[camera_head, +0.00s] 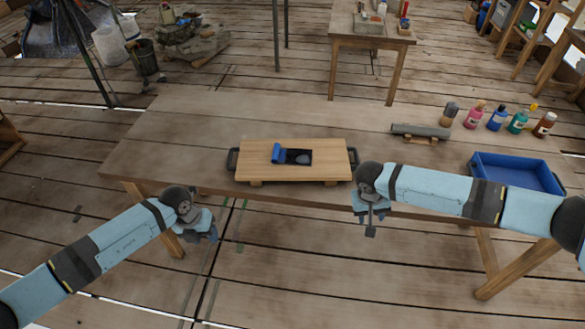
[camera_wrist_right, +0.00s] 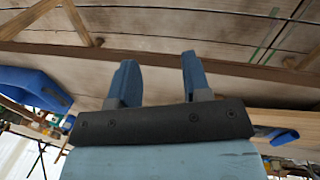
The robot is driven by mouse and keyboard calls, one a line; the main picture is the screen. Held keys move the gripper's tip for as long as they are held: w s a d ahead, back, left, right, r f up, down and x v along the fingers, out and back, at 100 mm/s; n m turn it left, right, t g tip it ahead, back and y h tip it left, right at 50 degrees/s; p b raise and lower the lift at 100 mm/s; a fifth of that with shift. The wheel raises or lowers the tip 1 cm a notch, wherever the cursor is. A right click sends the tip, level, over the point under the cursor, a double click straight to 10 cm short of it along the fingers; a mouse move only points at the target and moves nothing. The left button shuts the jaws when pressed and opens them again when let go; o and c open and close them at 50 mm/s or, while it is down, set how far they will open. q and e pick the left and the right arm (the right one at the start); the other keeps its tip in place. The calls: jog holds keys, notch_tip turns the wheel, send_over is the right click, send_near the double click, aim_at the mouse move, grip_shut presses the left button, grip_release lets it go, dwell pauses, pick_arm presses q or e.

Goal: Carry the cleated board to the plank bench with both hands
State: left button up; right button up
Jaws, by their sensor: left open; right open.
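The cleated board (camera_head: 257,169) is a light wooden board with a dark handle at each end and short wooden cleats beneath. It lies flat near the front edge of a long plank-topped table (camera_head: 190,120). A blue object (camera_head: 277,153) and a dark rectangular piece lie on it. My left gripper (camera_head: 203,234) is open and empty, in front of the table edge, left of and below the board.
A blue tray (camera_head: 515,172) stands at the table's right. A smaller wooden table (camera_head: 372,41) is at the back; I cannot tell which table is the plank bench. The table's left part is clear.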

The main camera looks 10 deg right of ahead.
notch_tip(320, 180, up, 9)
jog(key=a, duration=0.1)
jog(key=shift+w+a+f, duration=0.15)
jog(key=shift+w+a, duration=0.15)
